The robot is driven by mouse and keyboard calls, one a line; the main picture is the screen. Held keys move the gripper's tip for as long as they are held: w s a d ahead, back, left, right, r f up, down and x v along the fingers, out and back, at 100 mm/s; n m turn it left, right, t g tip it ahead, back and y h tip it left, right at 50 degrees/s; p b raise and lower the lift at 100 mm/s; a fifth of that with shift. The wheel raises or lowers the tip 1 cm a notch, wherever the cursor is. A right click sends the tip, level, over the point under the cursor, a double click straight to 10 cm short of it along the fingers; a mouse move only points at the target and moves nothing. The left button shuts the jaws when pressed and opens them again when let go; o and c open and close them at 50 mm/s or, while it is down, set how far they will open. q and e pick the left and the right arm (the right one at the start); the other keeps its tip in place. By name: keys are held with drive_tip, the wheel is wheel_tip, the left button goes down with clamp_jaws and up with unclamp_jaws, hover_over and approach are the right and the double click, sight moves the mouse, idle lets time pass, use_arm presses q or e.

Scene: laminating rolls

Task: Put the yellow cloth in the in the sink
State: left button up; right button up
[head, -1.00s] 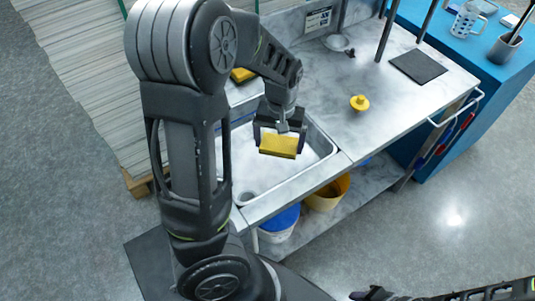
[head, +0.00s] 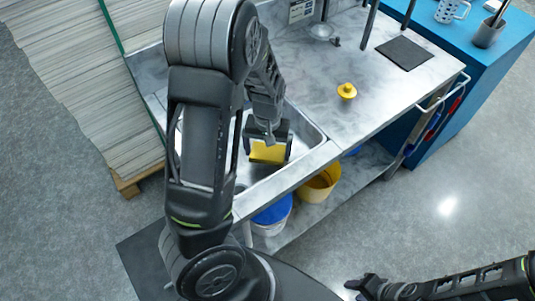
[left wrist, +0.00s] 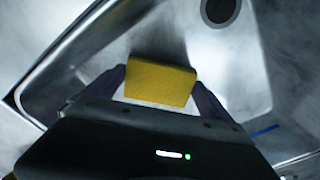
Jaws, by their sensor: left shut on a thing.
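The yellow cloth (head: 268,152) is a small flat yellow block with a pale edge, held between the fingers of my left gripper (head: 268,150). In the left wrist view the cloth (left wrist: 160,82) sits between both fingertips, with the left gripper (left wrist: 160,90) shut on it. The metal sink (head: 312,138) lies beneath and around the gripper, and its basin and round drain show in the left wrist view (left wrist: 235,62). I cannot tell whether the cloth touches the sink floor. My right gripper (head: 362,287) is at the bottom edge, away from the counter; its finger opening is unclear.
A yellow knobbed object (head: 347,91) and a dark square mat (head: 404,53) are on the counter right of the sink. A yellow bucket (head: 320,186) and a blue-lidded bucket (head: 272,215) stand below. Stacked sheets (head: 75,80) are at the left.

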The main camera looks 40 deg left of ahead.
sight(268, 153)
use_arm(q)
drive_tip(key=shift+f, duration=1.05)
drive_tip(key=shift+f, duration=0.15)
drive_tip(key=o, duration=1.1)
wheel_tip(268, 153, up, 12)
drive_tip(key=shift+r+p, duration=0.15)
drive_tip(key=shift+p, duration=0.5)
